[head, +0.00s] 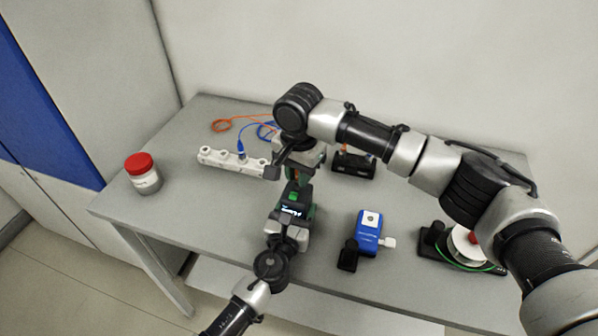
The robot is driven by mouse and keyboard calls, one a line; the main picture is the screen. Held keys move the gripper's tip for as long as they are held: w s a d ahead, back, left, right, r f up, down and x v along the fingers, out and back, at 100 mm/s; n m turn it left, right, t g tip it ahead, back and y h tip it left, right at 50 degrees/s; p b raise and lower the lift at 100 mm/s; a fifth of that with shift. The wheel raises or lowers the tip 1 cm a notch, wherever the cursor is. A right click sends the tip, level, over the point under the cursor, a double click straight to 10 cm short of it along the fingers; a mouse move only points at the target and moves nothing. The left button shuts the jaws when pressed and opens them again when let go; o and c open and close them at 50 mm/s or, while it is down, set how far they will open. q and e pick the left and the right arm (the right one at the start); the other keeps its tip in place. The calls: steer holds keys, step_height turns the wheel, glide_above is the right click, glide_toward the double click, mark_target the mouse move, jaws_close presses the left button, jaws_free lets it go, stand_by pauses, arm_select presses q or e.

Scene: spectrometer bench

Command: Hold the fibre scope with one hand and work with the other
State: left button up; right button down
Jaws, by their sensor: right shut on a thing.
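The fibre scope (296,198) is a green and black handheld device with a small lit screen, near the middle of the bench. My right gripper (297,162) comes down over its far end from above and is shut on it; the grip itself is partly hidden by my own wrist. My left gripper (289,222) reaches up from the bottom to the near end of the scope. I cannot tell whether its fingers are closed or touch the scope. A white port strip (215,158) lies left of the scope, with a blue connector (241,149) standing in it.
A red-lidded jar (146,182) stands at the left edge. Orange cable (222,126) lies at the back. A black block (352,164) sits behind my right arm. A blue device (367,234) and a spool with green fibre (461,241) stand to the right. The front left is clear.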

steer(key=shift+r, duration=0.2)
steer(key=shift+r, duration=1.25)
arm_select(q)
steer(key=o, duration=1.2)
